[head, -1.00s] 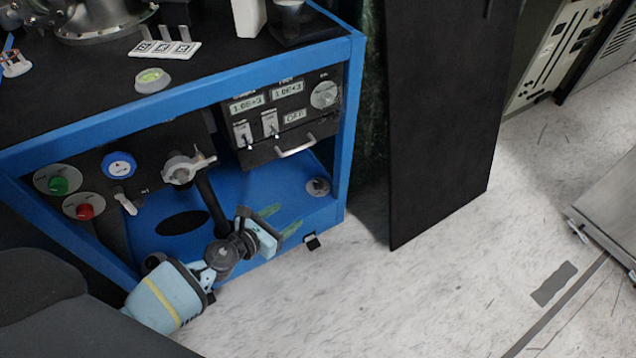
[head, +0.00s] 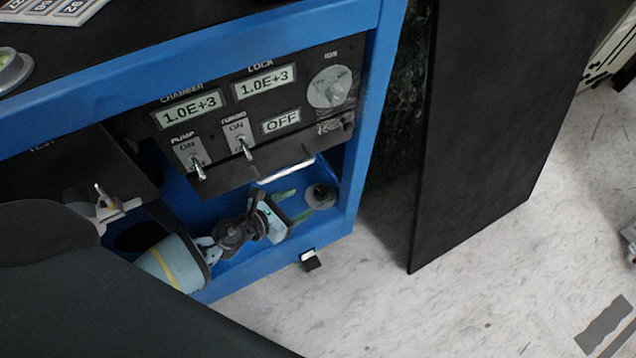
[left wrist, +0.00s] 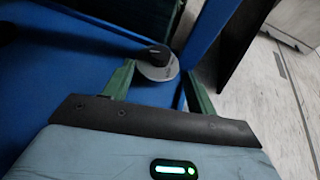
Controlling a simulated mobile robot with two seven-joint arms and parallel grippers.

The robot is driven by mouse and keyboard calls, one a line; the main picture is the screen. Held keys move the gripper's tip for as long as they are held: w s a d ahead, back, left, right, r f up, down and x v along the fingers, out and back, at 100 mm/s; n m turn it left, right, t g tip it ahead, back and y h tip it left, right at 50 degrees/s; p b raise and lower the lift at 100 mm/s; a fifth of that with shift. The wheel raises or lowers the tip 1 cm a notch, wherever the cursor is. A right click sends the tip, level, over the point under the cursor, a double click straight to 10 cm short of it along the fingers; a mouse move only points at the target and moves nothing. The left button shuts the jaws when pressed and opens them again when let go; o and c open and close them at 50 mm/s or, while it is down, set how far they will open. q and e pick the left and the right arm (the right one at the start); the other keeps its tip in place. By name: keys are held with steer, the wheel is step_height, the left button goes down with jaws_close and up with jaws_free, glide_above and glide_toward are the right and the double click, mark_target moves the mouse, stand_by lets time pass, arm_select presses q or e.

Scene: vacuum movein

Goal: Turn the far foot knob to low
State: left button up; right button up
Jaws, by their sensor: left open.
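The far foot knob (head: 321,196) is a grey round dial with a dark grip, low on the blue cart's bottom shelf at its right corner. It also shows in the left wrist view (left wrist: 157,64), past the fingers. A light line marks its dark grip; its lettering is too small to read. My left gripper (head: 302,203) is open, its two green fingers pointing at the knob. In the left wrist view the left gripper's fingers (left wrist: 158,76) frame the dial, with nothing held between them. I cannot tell whether they touch it. My right gripper is not in view.
The cart's blue corner post (head: 372,130) rises just right of the knob. A control panel (head: 240,120) with a handle (head: 286,171) hangs above the gripper. A black board (head: 490,120) stands to the right.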

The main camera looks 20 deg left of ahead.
mark_target(320, 192)
arm_select(q)
steer(key=shift+d, duration=0.1)
steer(key=b+x, duration=0.2)
steer(key=x, duration=0.4)
steer(key=shift+w+d+f+b, duration=0.25)
steer(key=shift+w+b, duration=0.1)
steer(key=shift+w, duration=0.35)
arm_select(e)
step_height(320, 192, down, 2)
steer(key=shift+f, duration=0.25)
arm_select(q)
steer(key=c, duration=0.9)
steer(key=shift+c, duration=0.4)
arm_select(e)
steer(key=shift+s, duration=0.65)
